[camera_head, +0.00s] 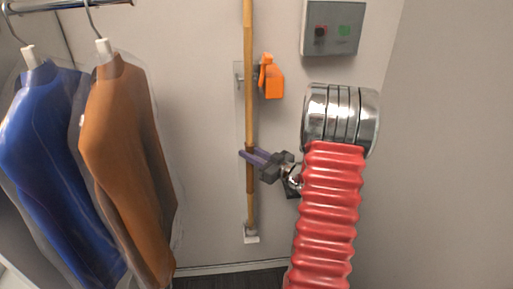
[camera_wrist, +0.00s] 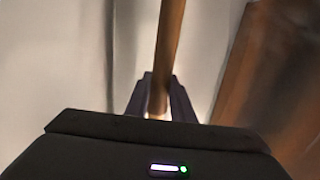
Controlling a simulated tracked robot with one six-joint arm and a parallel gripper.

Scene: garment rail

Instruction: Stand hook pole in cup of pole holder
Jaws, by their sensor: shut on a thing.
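The hook pole (camera_head: 249,95) is a long tan wooden rod standing nearly upright before the back wall. Its top and hook are out of view. My gripper (camera_head: 248,156) is shut on the pole's darker band, low on the rod. In the wrist view, the pole (camera_wrist: 169,45) runs between the two purple fingers (camera_wrist: 160,100). The pole holder (camera_head: 239,110) is a pale strip on the wall behind the pole, with a small white cup (camera_head: 251,238) at its foot. The pole's lower end meets the cup in the picture; I cannot tell whether it is inside.
An orange clip-like piece (camera_head: 272,80) sticks out right of the pole. A grey control box (camera_head: 333,28) is on the wall at upper right. A blue garment (camera_head: 45,150) and a brown garment (camera_head: 125,160) hang from the rail (camera_head: 70,5) at left.

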